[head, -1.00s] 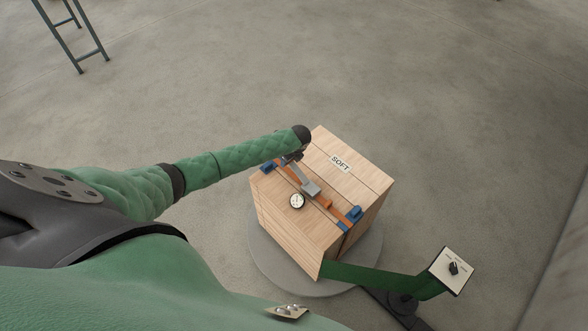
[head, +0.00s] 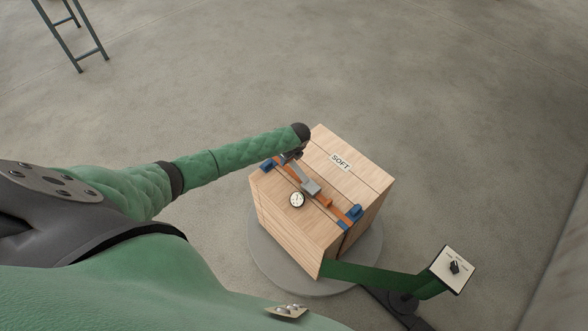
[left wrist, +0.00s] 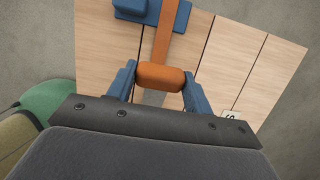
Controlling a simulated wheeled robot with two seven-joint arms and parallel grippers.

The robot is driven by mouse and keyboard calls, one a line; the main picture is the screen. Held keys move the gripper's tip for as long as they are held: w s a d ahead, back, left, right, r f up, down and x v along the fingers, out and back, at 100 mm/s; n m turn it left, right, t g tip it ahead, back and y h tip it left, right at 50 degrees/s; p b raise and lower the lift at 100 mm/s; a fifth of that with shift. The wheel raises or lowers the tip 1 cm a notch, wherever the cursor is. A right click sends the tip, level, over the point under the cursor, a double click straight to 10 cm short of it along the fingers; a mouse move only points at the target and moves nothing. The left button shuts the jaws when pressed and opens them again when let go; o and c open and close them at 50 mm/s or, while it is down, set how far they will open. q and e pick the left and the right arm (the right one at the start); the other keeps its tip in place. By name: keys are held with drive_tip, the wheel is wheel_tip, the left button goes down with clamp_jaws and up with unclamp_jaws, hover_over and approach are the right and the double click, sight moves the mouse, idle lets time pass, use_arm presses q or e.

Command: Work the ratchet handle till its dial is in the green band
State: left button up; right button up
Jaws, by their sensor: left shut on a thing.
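A wooden crate (head: 285,222) with a "SOFT" label (head: 340,163) stands on a round grey base. An orange strap (head: 326,202) crosses its top, over blue corner pieces (head: 268,165). A grey ratchet (head: 311,188) sits on the strap, its lever reaching toward my left gripper (head: 291,157). In the left wrist view my left gripper (left wrist: 160,80) is shut on the orange handle grip (left wrist: 159,76), one blue finger on each side. A round white dial (head: 297,200) lies beside the ratchet; its needle and bands are too small to read. My right gripper is out of view.
A panel with a black knob (head: 455,267) stands at the right of the crate on a green mount. A ladder-like frame (head: 72,35) stands at the far upper left. The concrete floor around the crate is mostly clear.

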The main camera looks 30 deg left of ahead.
use_arm(q)
drive_tip(key=shift+s+f, duration=0.1)
drive_tip(key=shift+a+f+g+h+b, duration=0.2)
drive_tip(key=shift+a+f+h+b, duration=0.1)
drive_tip(key=shift+f+h+b, duration=0.3)
drive_tip(key=shift+a+f+g+h+b, duration=0.25)
drive_tip(key=shift+f+h+b, duration=0.25)
drive_tip(key=shift+f+b, duration=0.15)
drive_tip(key=shift+r, duration=0.1)
drive_tip(key=o, duration=1.1)
drive_tip(key=shift+w, duration=0.2)
drive_tip(key=shift+r, duration=0.1)
